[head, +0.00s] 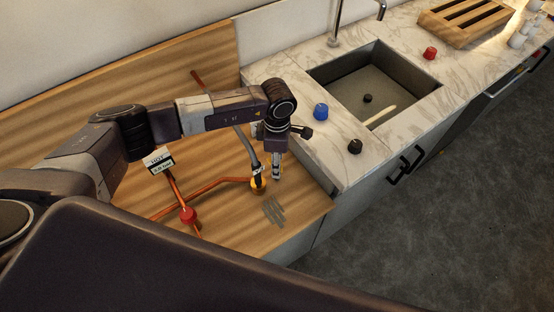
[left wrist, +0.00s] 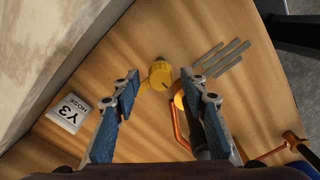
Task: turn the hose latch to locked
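The hose latch (left wrist: 162,74) is a round yellow knob with a small dark mark and a short lever toward the lower left, in the left wrist view. My left gripper (head: 277,176) points down just right of the fitting. In the left wrist view its blue-padded fingers are apart and empty, with the latch beyond and between the tips. I cannot tell whether the latch reads locked. My right gripper is not in view.
Copper pipes with a red valve (head: 187,215) run left of the fitting. A label (head: 158,160) stands behind them, and a hose label (left wrist: 69,113) shows in the left wrist view. Slots (head: 273,211) mark the wood panel. The counter with the sink (head: 330,84) rises at right.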

